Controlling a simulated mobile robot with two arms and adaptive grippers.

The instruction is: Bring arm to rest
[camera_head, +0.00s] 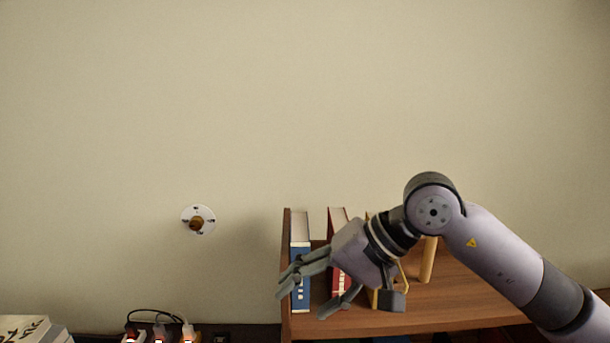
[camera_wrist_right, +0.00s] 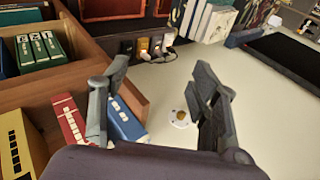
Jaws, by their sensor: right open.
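My right gripper (camera_head: 307,289) is open and empty in the head view, in front of the upper shelf of the wooden bookshelf (camera_head: 470,304). Its fingers point left and overlap the blue book (camera_head: 301,250) in the picture. In the right wrist view the two spread fingers (camera_wrist_right: 160,115) show with nothing between them but the wall. My right arm reaches in from the lower right. My left gripper is not in view.
A red book (camera_head: 338,223) stands right of the blue one, partly hidden by my gripper. A round wall dial (camera_head: 197,221) is left of the shelf. Lit plugs (camera_head: 160,333) and stacked books (camera_head: 30,328) are low at left. Upper wall is clear.

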